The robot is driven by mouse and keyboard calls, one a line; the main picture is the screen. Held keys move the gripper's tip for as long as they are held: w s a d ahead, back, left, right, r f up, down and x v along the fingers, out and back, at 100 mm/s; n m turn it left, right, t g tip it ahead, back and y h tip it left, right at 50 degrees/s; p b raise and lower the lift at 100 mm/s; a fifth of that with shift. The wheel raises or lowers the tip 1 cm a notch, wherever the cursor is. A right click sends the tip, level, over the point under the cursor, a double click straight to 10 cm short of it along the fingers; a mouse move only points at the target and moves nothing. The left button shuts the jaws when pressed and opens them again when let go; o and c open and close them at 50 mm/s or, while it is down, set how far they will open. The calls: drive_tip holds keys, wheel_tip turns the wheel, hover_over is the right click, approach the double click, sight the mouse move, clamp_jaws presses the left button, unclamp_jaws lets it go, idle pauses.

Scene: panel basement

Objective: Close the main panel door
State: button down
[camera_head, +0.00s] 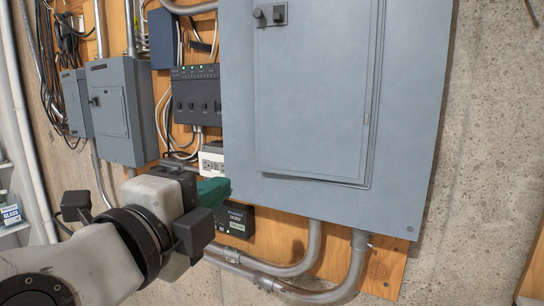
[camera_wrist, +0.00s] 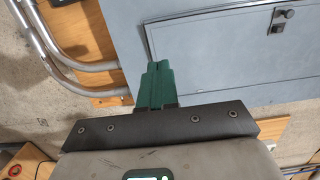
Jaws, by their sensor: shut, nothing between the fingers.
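The main panel is a large blue-grey box (camera_head: 408,150) on the wall. Its door (camera_head: 312,95) fills most of its front, with a dark latch (camera_head: 270,14) at the upper left. The door lies close to the panel face, with a dark line along its right and bottom edges; I cannot tell whether it is fully flush. In the wrist view the door (camera_wrist: 225,55) and latch (camera_wrist: 280,20) show at the upper right. My gripper (camera_head: 215,190) has green fingers, shut and empty, by the panel's lower left edge. Its fingertips (camera_wrist: 155,68) overlap the panel in the wrist view; contact is unclear.
Smaller grey boxes (camera_head: 122,110) and a dark module with green lights (camera_head: 196,97) are left of the panel. A small black box (camera_head: 235,219) sits below its left corner. Metal conduits (camera_head: 310,250) run beneath. Bare concrete (camera_head: 480,130) is on the right.

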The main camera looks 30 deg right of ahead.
sight(266, 157)
drive_tip(key=p+x, duration=0.4)
drive_tip(key=x, duration=0.8)
drive_tip(key=shift+w+d, duration=0.2)
drive_tip(key=shift+w+d+p, duration=0.35)
drive_tip(key=shift+w+d, duration=0.05)
drive_tip(key=shift+w, duration=0.05)
drive_tip(key=shift+f, duration=0.1)
drive_tip(key=shift+w+d+f+m+g+h+b, duration=0.3)
drive_tip(key=shift+w+f+m+g+b, duration=0.15)
drive_tip(key=shift+b, duration=0.6)
drive_tip(key=shift+w+d+m+g+h+b, duration=0.25)
drive_tip(key=shift+m+g+h+b, duration=0.25)
drive_tip(key=shift+g+b, duration=0.4)
drive_tip(key=shift+w+d+r+m+g+h+b, duration=0.15)
drive_tip(key=shift+r+m+g+h+b, duration=0.25)
drive_tip(key=shift+b, duration=0.4)
drive_tip(key=shift+r+m+g, duration=0.2)
drive_tip(key=shift+m+g, duration=0.05)
drive_tip(key=shift+g, duration=0.1)
drive_tip(key=shift+d, duration=0.15)
